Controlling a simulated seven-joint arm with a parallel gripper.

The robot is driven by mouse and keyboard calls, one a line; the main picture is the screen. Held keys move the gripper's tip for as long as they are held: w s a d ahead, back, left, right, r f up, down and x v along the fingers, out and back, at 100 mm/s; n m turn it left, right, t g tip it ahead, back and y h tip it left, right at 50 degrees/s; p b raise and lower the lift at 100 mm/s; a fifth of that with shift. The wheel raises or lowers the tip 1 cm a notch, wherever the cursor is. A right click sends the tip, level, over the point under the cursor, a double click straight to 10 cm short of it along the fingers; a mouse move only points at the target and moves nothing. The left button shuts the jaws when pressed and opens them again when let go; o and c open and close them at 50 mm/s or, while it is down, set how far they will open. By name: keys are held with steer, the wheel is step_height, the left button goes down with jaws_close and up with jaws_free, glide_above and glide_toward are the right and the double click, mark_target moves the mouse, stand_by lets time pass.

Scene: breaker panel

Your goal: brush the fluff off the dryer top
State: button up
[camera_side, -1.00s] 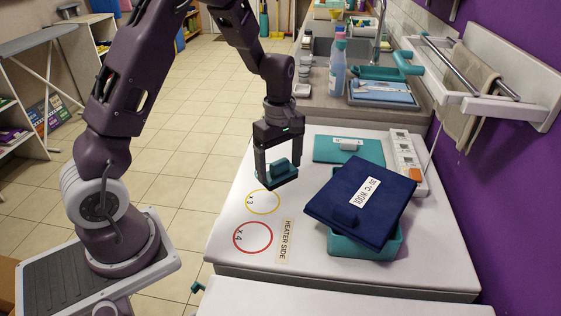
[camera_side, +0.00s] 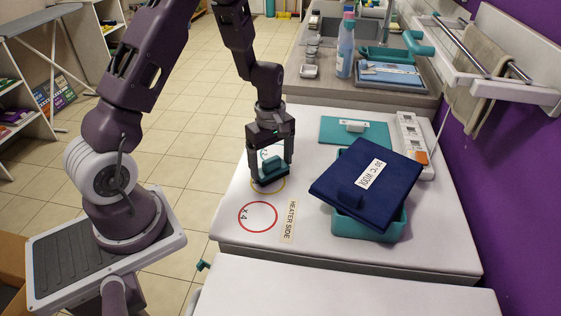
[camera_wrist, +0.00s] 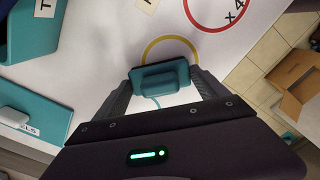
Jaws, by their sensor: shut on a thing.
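My gripper (camera_side: 271,178) is shut on a small brush with a teal grip (camera_wrist: 160,78) and a dark base, seen also in the side view (camera_side: 273,166). The brush is low over the white dryer top (camera_side: 300,165), covering part of the yellow ring (camera_wrist: 172,40); I cannot tell whether it touches. A red ring (camera_side: 258,217) marked "x 4" lies nearer the camera. Part of a teal ring shows behind my fingers. No fluff can be made out.
A navy folded cloth (camera_side: 370,180) marked "30°C WOOL" rests tilted on a teal bin (camera_side: 366,226) at the right. A flat teal item (camera_side: 345,132) and a power strip (camera_side: 412,145) lie behind.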

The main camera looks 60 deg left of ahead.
steer(key=shift+w+d, duration=1)
steer(key=shift+d, duration=0.05)
steer(key=r, duration=0.2)
steer(key=shift+w+d+r, duration=0.25)
steer(key=shift+r, duration=2.9)
steer(key=shift+a, duration=0.1)
